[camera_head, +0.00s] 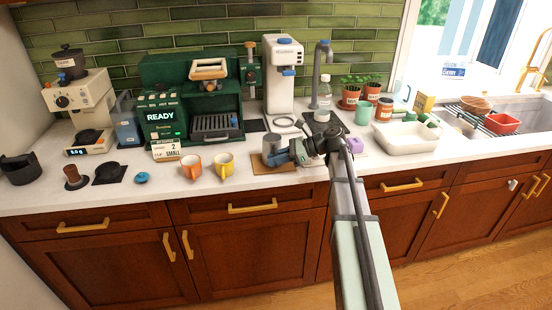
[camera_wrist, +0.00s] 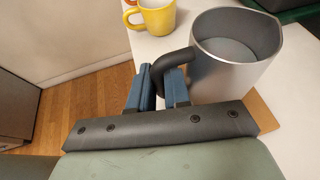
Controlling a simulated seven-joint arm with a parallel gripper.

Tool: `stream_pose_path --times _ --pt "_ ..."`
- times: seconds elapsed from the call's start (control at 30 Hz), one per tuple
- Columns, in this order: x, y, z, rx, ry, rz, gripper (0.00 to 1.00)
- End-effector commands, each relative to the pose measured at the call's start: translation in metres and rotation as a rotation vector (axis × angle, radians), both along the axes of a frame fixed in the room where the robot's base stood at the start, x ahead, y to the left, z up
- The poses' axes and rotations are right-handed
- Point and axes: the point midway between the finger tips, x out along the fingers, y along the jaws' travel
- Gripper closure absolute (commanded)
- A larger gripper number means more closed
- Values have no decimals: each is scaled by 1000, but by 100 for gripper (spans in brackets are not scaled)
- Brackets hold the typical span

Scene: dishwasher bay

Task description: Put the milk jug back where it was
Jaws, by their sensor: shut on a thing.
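The milk jug (camera_wrist: 232,65) is a silver metal pitcher with a dark handle. In the head view the jug (camera_head: 272,146) is upright at the counter's front, over a brown mat (camera_head: 262,167). I cannot tell whether its base touches the mat. My gripper (camera_wrist: 162,88) is shut on the jug's handle, with a blue finger on each side of it. In the head view my gripper (camera_head: 284,153) is at the jug's right side. The jug's inside looks empty, with a plain grey bottom. The far side of the jug is hidden.
A yellow mug (camera_head: 223,164) and an orange mug (camera_head: 192,167) stand left of the jug, near the edge. The green coffee machine (camera_head: 190,105) is behind them.

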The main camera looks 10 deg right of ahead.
Motion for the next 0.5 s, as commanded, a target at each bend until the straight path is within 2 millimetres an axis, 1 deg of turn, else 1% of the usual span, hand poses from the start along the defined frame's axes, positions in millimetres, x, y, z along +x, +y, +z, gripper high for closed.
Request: stream_pose_path --times 0.03,0.2,0.3,0.5 --pt "0 0 -1 0 0 0 81" --pt "0 0 0 0 0 0 65" --pt "0 0 0 0 0 0 57" --pt "0 0 0 0 0 0 57"
